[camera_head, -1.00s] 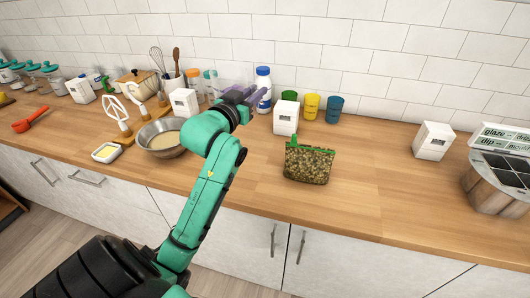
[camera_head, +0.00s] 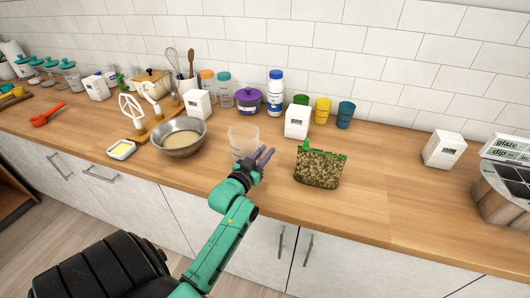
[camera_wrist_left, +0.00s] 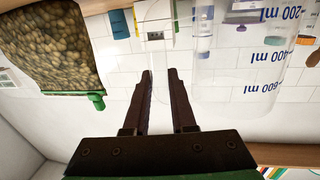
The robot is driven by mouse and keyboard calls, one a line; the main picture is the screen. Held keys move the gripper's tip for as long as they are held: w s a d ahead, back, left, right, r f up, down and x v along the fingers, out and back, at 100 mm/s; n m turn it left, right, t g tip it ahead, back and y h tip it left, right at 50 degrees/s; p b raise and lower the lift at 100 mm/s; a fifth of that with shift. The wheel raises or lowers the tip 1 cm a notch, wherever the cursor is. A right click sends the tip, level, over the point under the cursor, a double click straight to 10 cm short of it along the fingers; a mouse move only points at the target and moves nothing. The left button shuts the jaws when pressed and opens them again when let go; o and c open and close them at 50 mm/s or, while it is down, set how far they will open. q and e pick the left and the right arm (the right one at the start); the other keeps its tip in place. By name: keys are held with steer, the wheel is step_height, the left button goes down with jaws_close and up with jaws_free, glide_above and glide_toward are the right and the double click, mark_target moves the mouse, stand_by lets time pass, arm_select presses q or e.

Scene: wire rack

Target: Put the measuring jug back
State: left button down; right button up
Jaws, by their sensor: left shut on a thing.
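The clear measuring jug (camera_head: 243,140) is upright at the front of the wooden counter, right of the steel bowl. Its blue ml marks show in the left wrist view (camera_wrist_left: 262,88), which sees the scene upside down. My left gripper (camera_head: 265,158) is at the jug's right side, shut on it. The exact grip is hard to see because the jug is transparent; the fingers (camera_wrist_left: 160,95) stand a little apart in the wrist view. I cannot tell whether the jug's base touches the counter. My right gripper is not in view.
A bag of green-brown pieces (camera_head: 318,169) stands close right of my left gripper. The steel bowl (camera_head: 180,140) is to the left. A white box (camera_head: 297,121), a purple-lidded pot (camera_head: 248,101) and a white bottle (camera_head: 275,92) stand behind.

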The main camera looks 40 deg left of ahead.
arm_select(q)
steer(key=shift+f, duration=0.1)
steer(key=c, duration=0.7)
jaws_free()
steer(key=shift+c, duration=0.2)
steer(key=shift+s, duration=0.25)
steer(key=s+d+b, duration=0.1)
steer(key=s+b, duration=0.1)
steer(key=s, duration=0.9)
steer(key=shift+s+d+r, duration=0.2)
steer(key=shift+s+d, duration=0.05)
steer(key=shift+d, duration=0.1)
